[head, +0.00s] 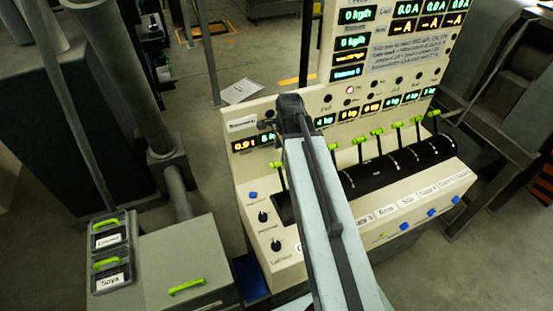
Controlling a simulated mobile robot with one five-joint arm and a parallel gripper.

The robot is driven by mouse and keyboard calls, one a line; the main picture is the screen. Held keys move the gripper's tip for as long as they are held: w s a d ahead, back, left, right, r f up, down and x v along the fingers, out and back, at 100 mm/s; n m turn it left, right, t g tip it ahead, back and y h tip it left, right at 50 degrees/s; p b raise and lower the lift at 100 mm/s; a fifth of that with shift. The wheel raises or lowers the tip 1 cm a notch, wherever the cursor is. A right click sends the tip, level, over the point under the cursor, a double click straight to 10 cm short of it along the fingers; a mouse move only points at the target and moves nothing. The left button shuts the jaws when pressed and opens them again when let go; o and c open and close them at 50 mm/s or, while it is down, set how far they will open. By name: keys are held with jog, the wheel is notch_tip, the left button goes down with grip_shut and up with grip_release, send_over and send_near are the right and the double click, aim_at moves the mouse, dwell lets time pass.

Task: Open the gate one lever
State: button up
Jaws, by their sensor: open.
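A cream control console (250,215) stands in front of me with a row of green-tipped levers in a dark curved housing (395,165). The leftmost visible lever (280,172) stands left of my arm, and another lever (335,152) shows just right of it. The levers stand roughly upright. A label that seems to read Gate 2 (362,220) is right of my arm. No gate one label can be read; my arm covers part of the label strip and housing, so I cannot tell which lever is gate one.
Knobs (263,216) and blue buttons (407,226) sit on the console's front. Lit displays (357,15) rise behind. A grey box with a green handle (187,287) and two labelled bins (109,250) are at lower left. Posts and pipes (120,75) stand at left.

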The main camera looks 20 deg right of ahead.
aim_at(279, 162)
jog(key=f+b, duration=0.2)
jog(key=w+f+b, duration=0.1)
jog(key=f+b, duration=0.1)
jog(key=f, duration=0.1)
jog(key=f+b, duration=0.2)
jog(key=b, duration=0.1)
jog(key=shift+w+f, duration=0.25)
jog(key=shift+f, duration=0.05)
jog(key=shift+r, duration=0.1)
jog(key=shift+s+r, duration=0.1)
grip_shut()
dwell(0.6)
